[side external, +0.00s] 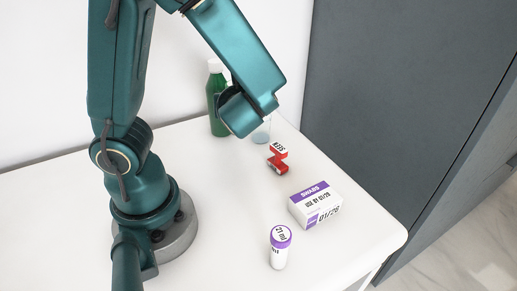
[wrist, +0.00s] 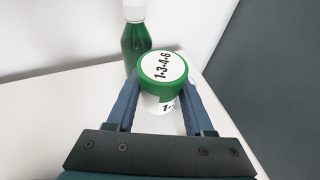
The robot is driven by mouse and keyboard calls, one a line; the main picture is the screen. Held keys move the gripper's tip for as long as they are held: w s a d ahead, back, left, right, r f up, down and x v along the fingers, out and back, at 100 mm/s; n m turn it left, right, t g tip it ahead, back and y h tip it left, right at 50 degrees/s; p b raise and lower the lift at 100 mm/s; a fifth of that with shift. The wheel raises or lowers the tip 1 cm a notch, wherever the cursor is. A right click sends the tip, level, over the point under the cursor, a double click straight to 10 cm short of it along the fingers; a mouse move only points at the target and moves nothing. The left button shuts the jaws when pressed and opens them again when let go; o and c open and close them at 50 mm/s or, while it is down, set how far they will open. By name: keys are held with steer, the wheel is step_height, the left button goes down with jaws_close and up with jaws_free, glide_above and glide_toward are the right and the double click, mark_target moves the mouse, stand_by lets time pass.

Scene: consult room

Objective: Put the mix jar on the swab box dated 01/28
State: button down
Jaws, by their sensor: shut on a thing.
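The swab box (side external: 316,205), white with a purple band, lies on the table to the right of and nearer than my gripper. Its date looks like 01/28, in small print. Its top is clear.
A green bottle (side external: 217,100) with a white cap stands behind my gripper, near the wall. A white tube with a purple cap (side external: 280,252) stands at the front. A pale clear vessel (side external: 262,134) shows partly under my wrist.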

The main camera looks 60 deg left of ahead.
steer(key=w+d+r+m+t+h, duration=0.4)
steer(key=w+d+r+m+t, duration=0.1)
steer(key=w+d+r+m, duration=0.15)
steer(key=s+a+f+n+g+y, duration=0.35)
steer(key=s+f+n+g, duration=0.45)
steer(key=n+g, duration=0.7)
steer(key=s+d+f+n+g+h, duration=0.3)
steer(key=s+d+n+g+h, duration=0.4)
steer(key=n+h, duration=0.5)
steer(key=w+r+n+t+h, duration=0.5)
steer(key=w+n+t+h, duration=0.85)
steer(key=n, duration=0.85)
glide_above(317, 199)
steer(key=shift+t, duration=0.25)
step_height(317, 199, down, 6)
steer(key=shift+f, duration=2.2)
